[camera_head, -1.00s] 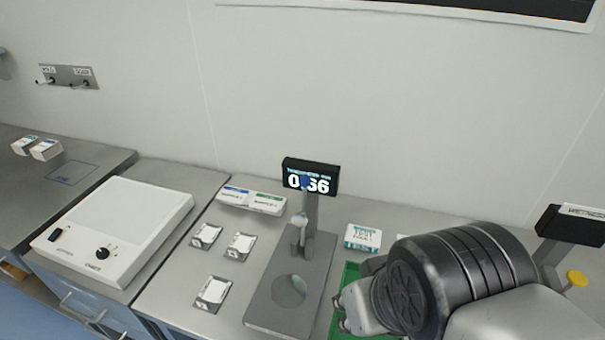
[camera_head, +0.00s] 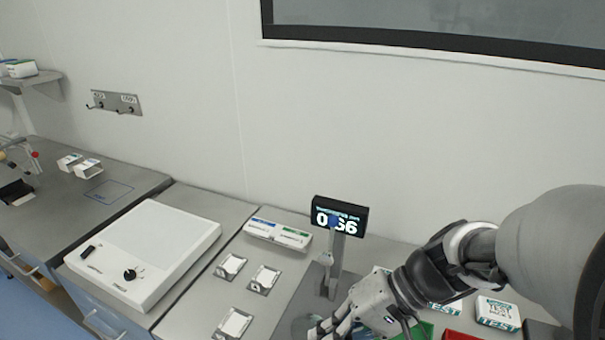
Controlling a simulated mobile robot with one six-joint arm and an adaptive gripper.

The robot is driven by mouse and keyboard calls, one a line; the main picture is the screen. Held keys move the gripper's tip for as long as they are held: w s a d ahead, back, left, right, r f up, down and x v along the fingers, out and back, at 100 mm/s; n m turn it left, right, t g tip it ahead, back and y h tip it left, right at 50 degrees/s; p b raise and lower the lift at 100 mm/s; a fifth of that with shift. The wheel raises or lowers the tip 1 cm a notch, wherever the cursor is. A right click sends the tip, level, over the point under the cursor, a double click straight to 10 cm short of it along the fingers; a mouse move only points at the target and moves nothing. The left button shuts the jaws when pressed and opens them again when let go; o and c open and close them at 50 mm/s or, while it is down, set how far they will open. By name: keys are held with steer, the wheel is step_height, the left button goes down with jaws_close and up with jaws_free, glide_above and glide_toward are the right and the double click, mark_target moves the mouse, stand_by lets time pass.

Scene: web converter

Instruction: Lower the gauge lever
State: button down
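The gauge stands on the bench with a black display (camera_head: 351,226) on a grey post (camera_head: 337,262). The display reads about 0.66. A blue knob (camera_head: 334,221), which looks like the end of the gauge lever, shows in front of the display, so the lever appears raised. My gripper and arm hide part of the gauge base.
A white flat device (camera_head: 150,250) stands on the left bench. Several small sample cards (camera_head: 230,266) lie left of the gauge. Blue and green labelled boxes (camera_head: 278,234) lie behind them. Test boxes (camera_head: 497,313) and green and red trays (camera_head: 460,336) lie to the right.

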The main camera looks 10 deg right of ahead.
steer(key=w+d+f+m+t+y, duration=0.1)
steer(key=w+d+m+t+y, duration=0.1)
steer(key=w, duration=0.3)
steer(key=w+d+f+m+t+y, duration=0.1)
steer(key=w+d+t+y, duration=0.1)
steer(key=w+y, duration=0.15)
steer(key=m+t+h+p, duration=0.1)
steer(key=m+t+h, duration=0.2)
steer(key=m+t, duration=0.45)
glide_toward(328, 256)
steer(key=d+f+n+t, duration=0.2)
steer(key=d, duration=0.2)
steer(key=x, duration=1)
steer(key=shift+a, duration=0.15)
steer(key=shift+f+g, duration=0.1)
steer(key=shift+g, duration=0.15)
steer(key=shift+w+f+b, duration=0.1)
steer(key=shift+b, duration=0.4)
